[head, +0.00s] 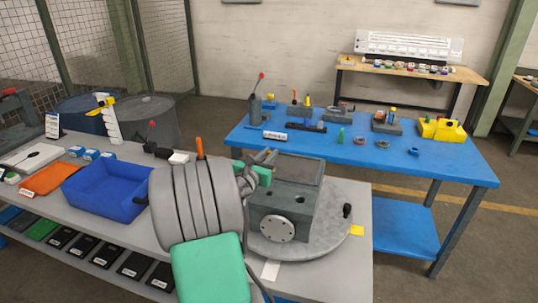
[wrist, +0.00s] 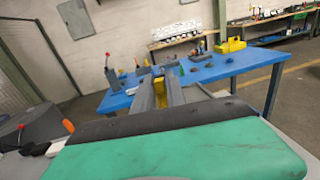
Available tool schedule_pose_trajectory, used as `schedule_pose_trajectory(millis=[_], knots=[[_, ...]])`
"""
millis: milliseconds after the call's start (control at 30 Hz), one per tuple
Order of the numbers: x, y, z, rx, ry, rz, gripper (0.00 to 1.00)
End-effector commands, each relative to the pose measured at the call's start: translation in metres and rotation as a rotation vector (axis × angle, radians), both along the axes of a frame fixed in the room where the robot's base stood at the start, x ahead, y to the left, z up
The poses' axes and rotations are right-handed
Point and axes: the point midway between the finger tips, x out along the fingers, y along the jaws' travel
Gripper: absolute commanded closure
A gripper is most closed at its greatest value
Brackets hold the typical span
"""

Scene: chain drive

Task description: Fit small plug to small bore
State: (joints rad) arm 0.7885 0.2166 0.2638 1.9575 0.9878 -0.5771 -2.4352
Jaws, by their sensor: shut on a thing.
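My gripper (head: 266,158) is above the back left of a grey block-shaped housing (head: 285,208) in the head view. In the wrist view its two grey fingers (wrist: 160,92) point away from the camera, shut on a small yellow piece (wrist: 159,91), which looks like the small plug. The piece is hidden or too small to make out in the head view. The housing has dark holes on its near side, one at the upper left (head: 268,195) and one at the right (head: 299,200). I cannot tell which is the small bore. The gripper appears apart from these holes.
The housing stands on a round grey plate (head: 335,238) with a black knob (head: 347,210). A blue bin (head: 108,190) stands left on the grey bench. A blue table (head: 455,172) behind holds several parts and a yellow block (head: 442,129).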

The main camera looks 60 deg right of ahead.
Motion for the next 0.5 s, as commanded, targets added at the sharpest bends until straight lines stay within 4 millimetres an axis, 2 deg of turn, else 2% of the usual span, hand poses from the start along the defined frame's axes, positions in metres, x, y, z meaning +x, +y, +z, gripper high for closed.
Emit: schedule_pose_trajectory(millis=[133,500], knots=[[0.001,0.004,0.001,0.000,0.007,0.003,1.00],[0.001,0.003,-0.044,-0.001,0.006,0.003,1.00]])
